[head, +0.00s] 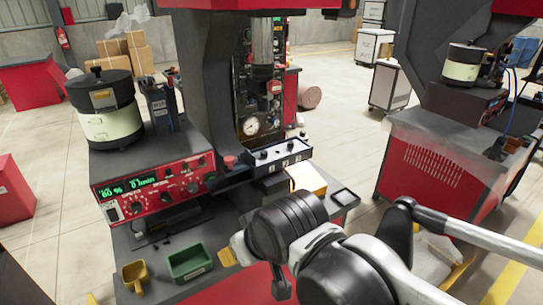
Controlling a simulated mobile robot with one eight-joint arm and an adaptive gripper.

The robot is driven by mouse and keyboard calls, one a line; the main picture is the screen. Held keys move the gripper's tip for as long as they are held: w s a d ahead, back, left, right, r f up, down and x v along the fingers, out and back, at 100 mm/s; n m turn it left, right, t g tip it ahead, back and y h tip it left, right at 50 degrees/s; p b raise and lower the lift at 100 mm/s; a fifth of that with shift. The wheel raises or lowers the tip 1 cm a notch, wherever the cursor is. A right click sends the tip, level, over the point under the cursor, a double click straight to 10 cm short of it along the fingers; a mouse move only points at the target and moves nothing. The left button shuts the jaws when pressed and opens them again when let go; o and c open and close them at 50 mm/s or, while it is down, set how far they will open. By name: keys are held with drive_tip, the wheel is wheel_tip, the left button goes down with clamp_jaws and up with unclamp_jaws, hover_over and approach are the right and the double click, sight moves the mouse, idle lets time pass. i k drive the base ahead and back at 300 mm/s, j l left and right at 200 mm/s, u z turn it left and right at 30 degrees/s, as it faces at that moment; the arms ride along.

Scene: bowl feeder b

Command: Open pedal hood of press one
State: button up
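The press (212,75) in front of me is a grey and red machine with a gauge and a control box on its bed. I cannot make out a pedal hood for certain. The floor below the press is largely hidden by its bench and by my arm. A small yellow part (228,257) shows just left of my arm, partly covered; I cannot tell what it is. My arm reaches in from the right, in front of the bench's right side. A dark narrow part at its lower left may belong to my gripper, but its fingers cannot be made out.
A bowl feeder (105,108) stands on a red control unit (160,192) with a lit display. A green bin (190,262) and a yellow scoop (135,274) sit on the bench front. A second red machine (440,165) stands right. Open floor (340,125) lies between them.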

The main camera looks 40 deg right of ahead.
sight(302, 175)
drive_tip(key=l+z, duration=0.15)
drive_tip(key=z, duration=0.25)
drive_tip(key=l+z, duration=0.25)
drive_tip(key=z, duration=0.15)
drive_tip(key=l+z, duration=0.2)
drive_tip(key=z, duration=0.2)
drive_tip(key=k, duration=0.05)
